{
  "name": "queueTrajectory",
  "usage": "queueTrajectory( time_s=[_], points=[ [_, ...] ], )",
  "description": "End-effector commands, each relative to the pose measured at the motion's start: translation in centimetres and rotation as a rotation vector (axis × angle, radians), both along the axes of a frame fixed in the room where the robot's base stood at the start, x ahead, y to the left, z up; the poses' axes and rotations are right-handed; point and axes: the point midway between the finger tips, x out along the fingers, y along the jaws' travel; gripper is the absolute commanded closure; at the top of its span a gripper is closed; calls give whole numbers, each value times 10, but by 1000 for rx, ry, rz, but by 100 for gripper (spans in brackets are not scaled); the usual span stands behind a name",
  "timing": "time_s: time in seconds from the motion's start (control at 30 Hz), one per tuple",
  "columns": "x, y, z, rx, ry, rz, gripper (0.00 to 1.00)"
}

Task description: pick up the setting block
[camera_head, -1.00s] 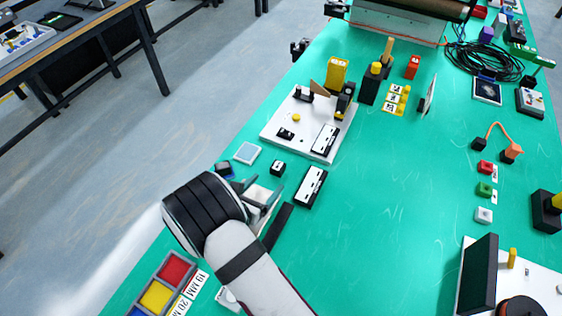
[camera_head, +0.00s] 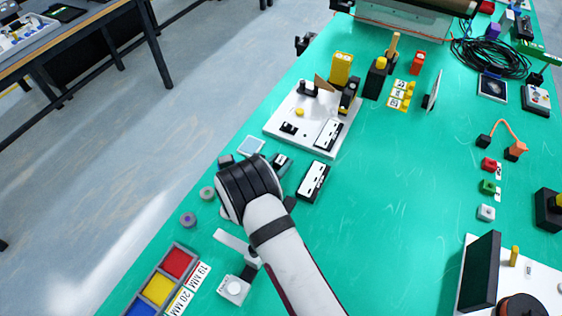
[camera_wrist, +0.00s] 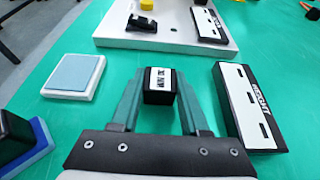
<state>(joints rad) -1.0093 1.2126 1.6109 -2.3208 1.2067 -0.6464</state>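The setting block, as I take it, is a small black cube (camera_wrist: 159,92) with a white label on top, standing on the green table. In the wrist view my gripper (camera_wrist: 160,88) has one finger on each side of it, open, with the block near the fingertips. I cannot tell whether either finger touches it. In the head view my gripper (camera_head: 280,166) is pointed at the block from the near side, and the wrist and fingers hide most of the block there.
A black-and-white slotted bar (camera_wrist: 248,105) lies close right of the fingers. A pale blue-topped square pad (camera_wrist: 76,75) lies to the left. A white base plate (camera_wrist: 140,38) with parts on it stands just beyond. Coloured bins (camera_head: 192,252) sit at the near left edge.

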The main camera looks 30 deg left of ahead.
Motion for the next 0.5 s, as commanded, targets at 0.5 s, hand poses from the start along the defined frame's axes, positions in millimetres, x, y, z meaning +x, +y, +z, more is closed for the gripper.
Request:
queueTrajectory(
  time_s=[0.5],
  points=[
    [0, 0, 2, 1, 0, 0, 100]
  ],
)
